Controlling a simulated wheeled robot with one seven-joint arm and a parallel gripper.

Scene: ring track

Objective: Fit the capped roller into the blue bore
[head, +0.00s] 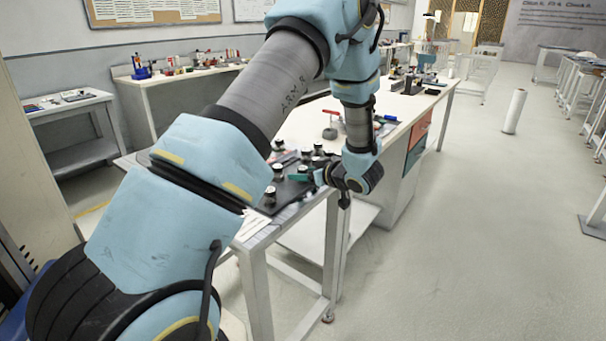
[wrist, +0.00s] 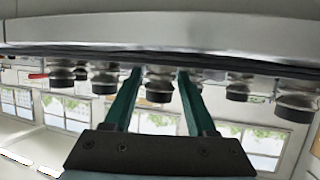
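My gripper (head: 300,177) is at the edge of the workbench in the head view, with its green fingers pointing left over the dark mat. In the wrist view, which looks upside down, the two green fingers (wrist: 159,78) are spread apart. A dark-capped metal roller (wrist: 159,84) shows in the gap between them; I cannot tell whether it is between the fingertips or beyond them. Other similar capped pieces stand in the row, such as one at the right (wrist: 297,101) and one in the head view (head: 270,197). I cannot make out the blue bore.
The dark mat (head: 262,207) lies on the near end of the white bench (head: 297,133). A grey round piece with a red handle (head: 330,132) stands farther back. A white cylinder (head: 514,111) stands on the floor at right.

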